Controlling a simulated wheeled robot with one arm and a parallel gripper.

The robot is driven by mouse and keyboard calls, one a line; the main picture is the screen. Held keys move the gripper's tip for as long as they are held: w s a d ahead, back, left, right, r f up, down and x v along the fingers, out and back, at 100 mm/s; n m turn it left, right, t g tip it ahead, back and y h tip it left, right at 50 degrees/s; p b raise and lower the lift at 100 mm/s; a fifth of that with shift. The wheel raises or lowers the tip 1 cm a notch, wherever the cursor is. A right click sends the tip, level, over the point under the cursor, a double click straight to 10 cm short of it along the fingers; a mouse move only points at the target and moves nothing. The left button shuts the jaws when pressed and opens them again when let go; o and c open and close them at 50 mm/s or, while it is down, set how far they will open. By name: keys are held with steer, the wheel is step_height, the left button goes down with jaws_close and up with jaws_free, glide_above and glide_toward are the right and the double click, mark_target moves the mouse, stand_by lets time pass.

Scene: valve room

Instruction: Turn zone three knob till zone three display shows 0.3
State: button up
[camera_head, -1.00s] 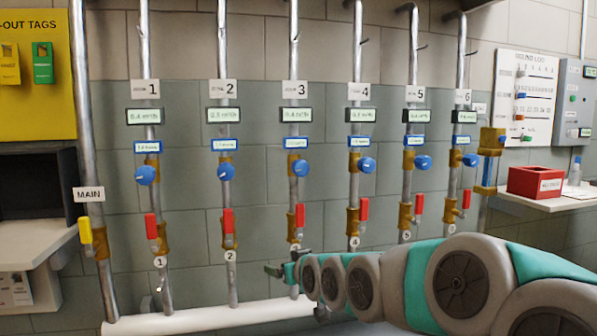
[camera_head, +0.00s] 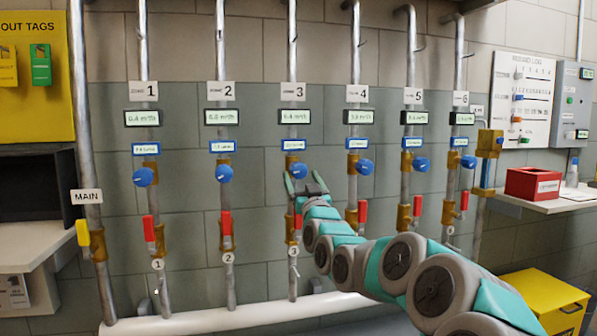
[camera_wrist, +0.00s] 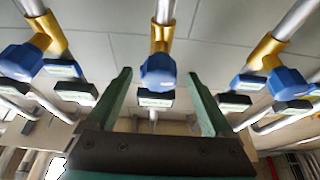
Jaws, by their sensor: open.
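The zone three knob (camera_head: 299,170) is a blue round knob on the third pipe, below the small blue-framed plate and the "3" sign. The zone three display (camera_head: 294,116) is a pale screen that seems to read about 0.4, though the digits are blurry. My gripper (camera_head: 303,177) is open just below and in front of this knob. In the wrist view, the knob (camera_wrist: 157,72) shows between the two green fingers of the gripper (camera_wrist: 160,76), with gaps on both sides. I cannot tell how deep it lies between them.
Neighbouring blue knobs stand on the zone two pipe (camera_head: 224,173) and zone four pipe (camera_head: 365,167). The red valve lever of zone three (camera_head: 299,214) is beneath my gripper, partly hidden by it. A white manifold pipe (camera_head: 220,318) runs along the bottom. A yellow bin (camera_head: 540,302) stands lower right.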

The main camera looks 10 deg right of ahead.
mark_target(300, 175)
steer(key=shift+x, duration=1.85)
